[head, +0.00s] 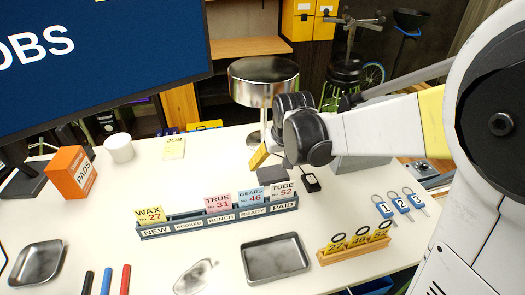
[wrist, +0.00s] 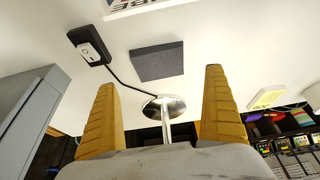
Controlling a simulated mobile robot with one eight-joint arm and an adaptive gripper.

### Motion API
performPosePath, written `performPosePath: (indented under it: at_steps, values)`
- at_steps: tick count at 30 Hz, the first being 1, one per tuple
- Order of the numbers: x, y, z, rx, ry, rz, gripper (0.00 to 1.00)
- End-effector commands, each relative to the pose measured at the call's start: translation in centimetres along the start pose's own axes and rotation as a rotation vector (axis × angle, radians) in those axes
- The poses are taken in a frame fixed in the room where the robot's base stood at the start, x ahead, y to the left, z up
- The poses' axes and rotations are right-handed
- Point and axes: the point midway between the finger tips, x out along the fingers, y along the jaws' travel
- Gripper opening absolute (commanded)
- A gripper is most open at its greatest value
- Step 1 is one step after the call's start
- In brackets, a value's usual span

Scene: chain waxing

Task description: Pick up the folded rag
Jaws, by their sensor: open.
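A flat dark grey rectangular pad (wrist: 157,62), which looks like the folded rag, lies on the white table in the wrist view. It also shows in the head view (head: 271,174), partly behind my gripper. My gripper (wrist: 160,82) is open and empty, with its two yellow fingers spread. The pad appears between and beyond the fingertips, apart from them. In the head view, my gripper (head: 260,158) hangs above the table near the pad; one yellow finger shows clearly.
A black switch (wrist: 88,46) with a cord lies beside the pad. A metal lamp (head: 263,82) stands behind my gripper. A labelled card rack (head: 218,217) lies in front, and a grey box (head: 360,163) stands to the right. The table's middle left is clear.

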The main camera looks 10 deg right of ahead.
Motion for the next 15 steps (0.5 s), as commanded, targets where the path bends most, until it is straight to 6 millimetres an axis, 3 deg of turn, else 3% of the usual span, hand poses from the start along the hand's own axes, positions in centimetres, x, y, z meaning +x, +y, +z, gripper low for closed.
performPosePath:
  at_steps: [3,10,15]
  values:
    - [2.1,0.0,0.0,0.0,0.0,0.0,1.0]
    - [4.1,0.1,0.1,0.0,0.001,0.0,1.0]
    - [6.9,0.2,0.2,0.0,0.001,0.0,1.0]
